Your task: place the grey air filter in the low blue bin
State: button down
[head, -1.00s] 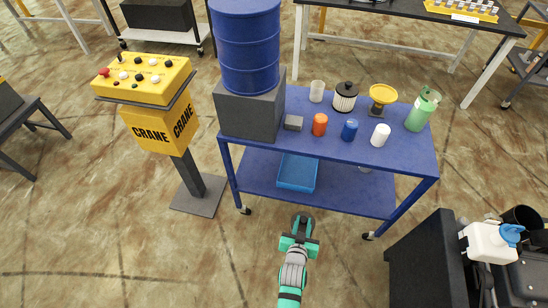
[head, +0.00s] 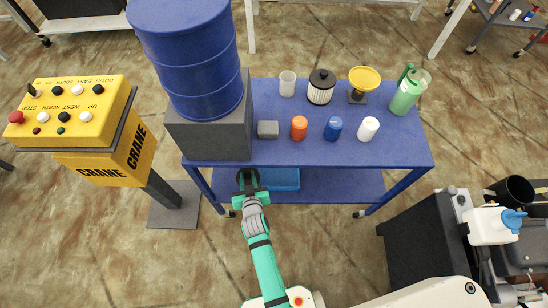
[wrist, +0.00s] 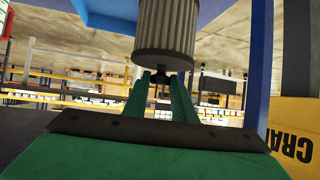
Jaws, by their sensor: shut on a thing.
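My gripper (head: 248,178) is at the front left of the blue cart's lower shelf, just left of the low blue bin (head: 284,179). In the wrist view, which appears upside down, my green fingers (wrist: 168,92) are shut on the dark stem of the ribbed grey air filter (wrist: 166,30). The filter hangs from the fingers. In the head view the gripper covers most or all of it. The bin lies partly under the top shelf's edge, so its back is hidden. A light blue surface, probably the bin (wrist: 112,8), shows at the wrist view's top edge.
The cart's top shelf (head: 300,155) overhangs the bin. It carries a blue drum (head: 190,60) on a dark block, a white ribbed filter with black lid (head: 321,88), and several small containers. The yellow crane pedestal (head: 75,115) stands left. The lower shelf (head: 340,186) is clear right of the bin.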

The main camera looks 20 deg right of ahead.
jog(key=w+d+f+m+g+h, duration=0.1)
jog(key=w+d+m+h, duration=0.15)
jog(key=d, duration=0.45)
jog(key=w+d+f+m+h, duration=0.2)
jog(key=w+d, duration=0.1)
jog(key=d, duration=0.3)
notch_tip(320, 180, down, 10)
jog(key=d, duration=0.1)
jog(key=shift+s+d+r, duration=0.15)
jog(key=shift+s+d, duration=0.05)
jog(key=shift+s, duration=0.05)
jog(key=c, duration=1.5)
grip_release()
jog(key=shift+o, duration=0.2)
jog(key=shift+a, duration=0.2)
